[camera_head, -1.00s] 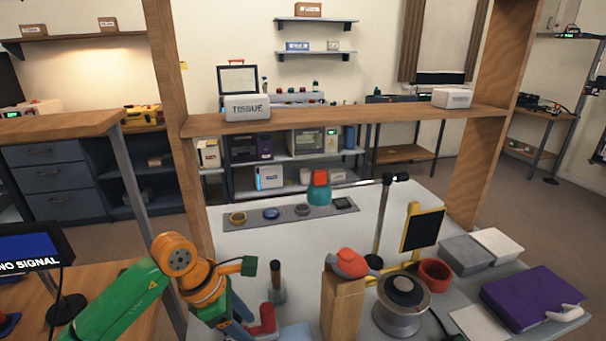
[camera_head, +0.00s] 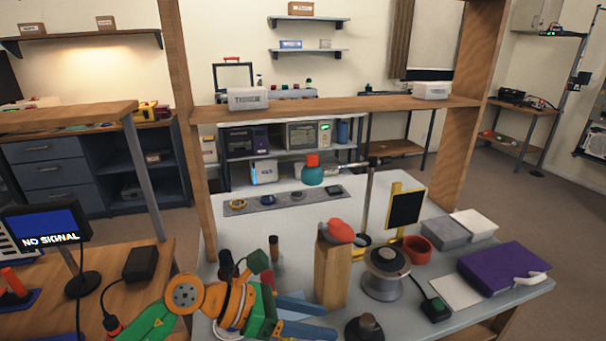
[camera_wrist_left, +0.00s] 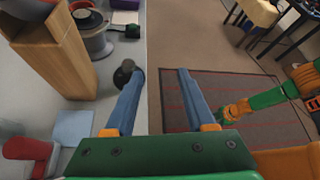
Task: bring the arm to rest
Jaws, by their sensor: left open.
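My left gripper (camera_head: 328,321) is in the lower middle of the head view, its two blue fingers pointing right over the near side of the grey bench (camera_head: 440,292). The left wrist view shows its fingers (camera_wrist_left: 160,75) spread apart with nothing between them. The bench edge and floor lie beneath them. A dark round knob-like object (camera_wrist_left: 124,72) shows just beyond the left finger there, and also right of the gripper in the head view (camera_head: 366,329). My right gripper is not in view.
A wooden block (camera_head: 333,275) with a red-topped piece (camera_head: 338,231) stands behind the gripper. A grey spool-like fixture (camera_head: 386,272), red ring (camera_head: 417,249) and purple case (camera_head: 503,268) are further right. A monitor (camera_head: 42,224) stands on the left desk.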

